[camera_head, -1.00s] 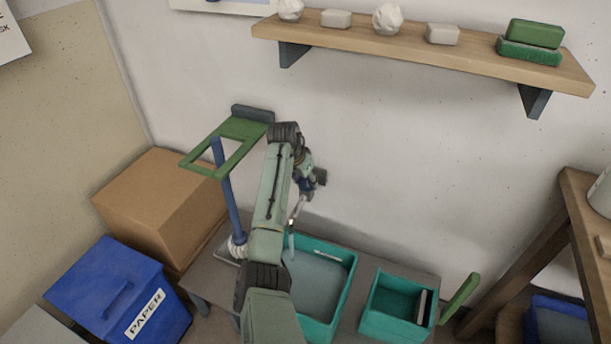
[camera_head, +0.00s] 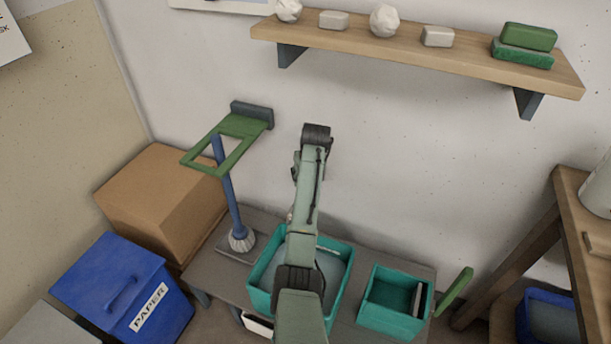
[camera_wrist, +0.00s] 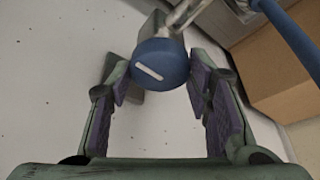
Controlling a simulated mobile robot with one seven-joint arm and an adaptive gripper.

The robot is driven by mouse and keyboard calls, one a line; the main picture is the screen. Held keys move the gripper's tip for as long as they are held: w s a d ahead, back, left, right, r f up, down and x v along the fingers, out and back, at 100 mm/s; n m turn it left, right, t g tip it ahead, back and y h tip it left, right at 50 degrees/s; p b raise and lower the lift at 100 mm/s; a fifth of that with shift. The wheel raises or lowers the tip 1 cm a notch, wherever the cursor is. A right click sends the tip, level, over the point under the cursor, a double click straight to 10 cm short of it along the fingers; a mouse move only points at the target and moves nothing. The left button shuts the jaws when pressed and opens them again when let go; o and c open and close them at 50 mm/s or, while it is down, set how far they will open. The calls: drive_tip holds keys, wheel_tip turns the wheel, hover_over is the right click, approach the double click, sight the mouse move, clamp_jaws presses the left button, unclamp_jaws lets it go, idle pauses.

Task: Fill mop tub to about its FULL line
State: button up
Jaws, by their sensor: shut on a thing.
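The mop tub, a teal open tub (camera_head: 259,292), stands on the low grey bench and holds grey-blue water (camera_head: 334,268). A pale strip (camera_head: 328,251) shows on its far inner wall; any line marking is too small to read. My arm covers part of the tub. In the wrist view a round blue knob (camera_wrist: 160,66) with a white bar sits between the fingertips of my gripper (camera_wrist: 158,82), which is shut on it. A pale metal pipe (camera_wrist: 180,16) runs behind the knob. In the head view my arm hides the gripper, knob and any water stream.
A smaller teal bin (camera_head: 391,318) stands right of the tub. A blue-handled mop (camera_head: 229,190) stands left, by a green wall bracket (camera_head: 239,126). A cardboard box (camera_head: 160,196) and blue paper bin (camera_head: 121,285) are at left. A wooden shelf (camera_head: 420,60) is above.

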drive_tip(key=shift+n, duration=0.7)
drive_tip(key=shift+o, duration=0.2)
drive_tip(key=shift+n+y, duration=0.3)
drive_tip(key=shift+c, duration=0.2)
drive_tip(key=o, duration=1.2)
drive_tip(key=shift+c, duration=0.2)
drive_tip(key=shift+r, duration=0.1)
drive_tip(key=v, duration=1.1)
drive_tip(key=shift+r, duration=0.4)
drive_tip(key=shift+d, duration=0.1)
